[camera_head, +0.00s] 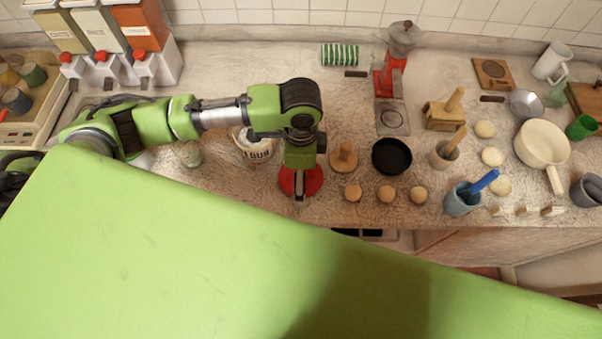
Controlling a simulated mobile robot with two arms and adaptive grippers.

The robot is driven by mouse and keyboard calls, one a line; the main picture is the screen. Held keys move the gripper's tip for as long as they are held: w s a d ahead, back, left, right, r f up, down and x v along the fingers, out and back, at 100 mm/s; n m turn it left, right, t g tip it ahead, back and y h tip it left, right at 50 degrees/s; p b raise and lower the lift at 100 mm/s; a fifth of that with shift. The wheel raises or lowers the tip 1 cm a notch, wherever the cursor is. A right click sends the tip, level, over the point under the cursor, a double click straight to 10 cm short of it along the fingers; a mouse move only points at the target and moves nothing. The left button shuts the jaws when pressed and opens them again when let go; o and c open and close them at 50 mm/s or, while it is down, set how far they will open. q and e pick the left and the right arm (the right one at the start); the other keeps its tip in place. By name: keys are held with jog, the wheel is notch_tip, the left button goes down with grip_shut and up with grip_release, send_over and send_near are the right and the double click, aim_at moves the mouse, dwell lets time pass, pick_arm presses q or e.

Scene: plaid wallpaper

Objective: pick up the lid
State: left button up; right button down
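A round wooden lid with an upright knob (344,160) lies on the counter right of my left gripper. A round red piece (313,181) lies directly under my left gripper (299,198), which mostly covers it. I cannot tell if the red piece is also a lid. My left arm comes in from the left, and the gripper points down at the red piece. Its fingers are small and dark, so I cannot tell whether they are open or shut, or touching it. A white jar with dark lettering (259,153) stands left of the gripper, partly behind the arm. My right gripper is out of view.
A red grinder (392,78) stands behind. A blue cup (460,202) and white saucepan (541,143) are farther right. The counter's front edge runs close below the gripper.

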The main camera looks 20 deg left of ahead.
pick_arm(q)
jog(key=c, duration=1.3)
jog(key=shift+s, duration=0.25)
jog(key=c, duration=0.5)
